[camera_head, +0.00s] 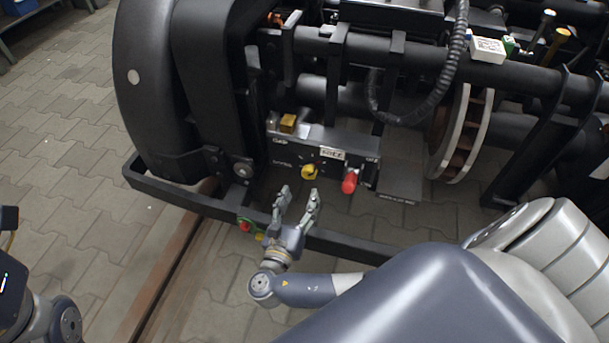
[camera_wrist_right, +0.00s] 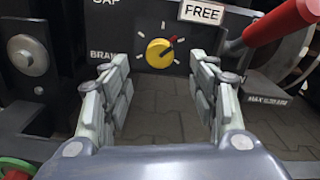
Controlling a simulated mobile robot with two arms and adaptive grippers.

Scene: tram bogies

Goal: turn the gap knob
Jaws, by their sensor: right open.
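The gap knob (camera_head: 309,172) is a round yellow knob on the dark front panel of the bogie. In the right wrist view, the yellow knob (camera_wrist_right: 159,53) has a red pointer toward the upper right and white scale dots around it. "GAP" and "BRAKE" lettering stands left of it. My right gripper (camera_head: 298,194) is open and empty just in front of the panel. In the right wrist view, my right gripper (camera_wrist_right: 152,68) has its fingers spread left and right of the knob, apart from it.
A red handle (camera_head: 349,181) sticks out right of the knob, close to the right finger. A "FREE" plate (camera_wrist_right: 203,11) sits above right. A yellow block (camera_head: 288,123) is higher on the panel. A dark frame bar (camera_head: 345,246) runs below. Paved floor is clear at left.

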